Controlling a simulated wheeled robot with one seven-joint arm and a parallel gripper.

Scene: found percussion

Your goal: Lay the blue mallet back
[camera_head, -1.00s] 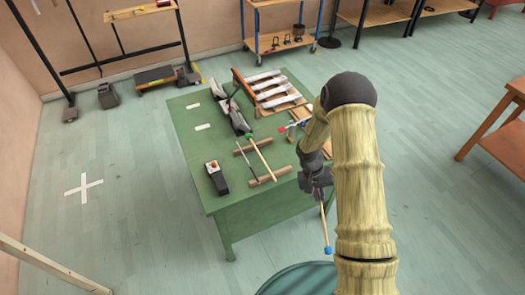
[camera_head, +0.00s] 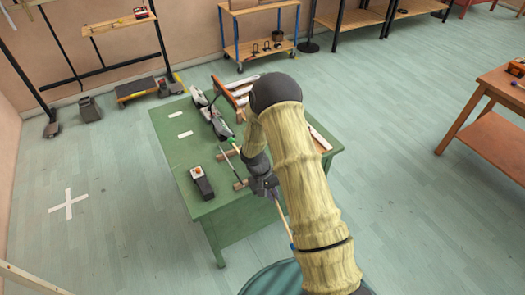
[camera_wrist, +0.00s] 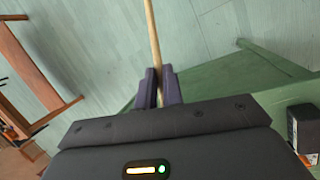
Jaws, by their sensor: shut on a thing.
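The blue mallet has a thin pale wooden stick (camera_head: 283,222) and a blue head (camera_head: 292,246), which hangs low beside my arm in the head view. My gripper (camera_head: 268,188) is shut on its stick, near the front edge of the green table (camera_head: 222,213). In the wrist view the stick (camera_wrist: 153,40) runs up from between my gripper's fingers (camera_wrist: 158,90); the blue head is out of that view. On the table are wooden rest bars (camera_head: 240,185), partly hidden by my arm. A green-headed mallet (camera_head: 233,141) lies across them beside a thin dark rod (camera_head: 229,166).
Dark metal pieces (camera_head: 213,115) and pale bars lie at the back. A wooden table (camera_head: 490,115) stands at the right.

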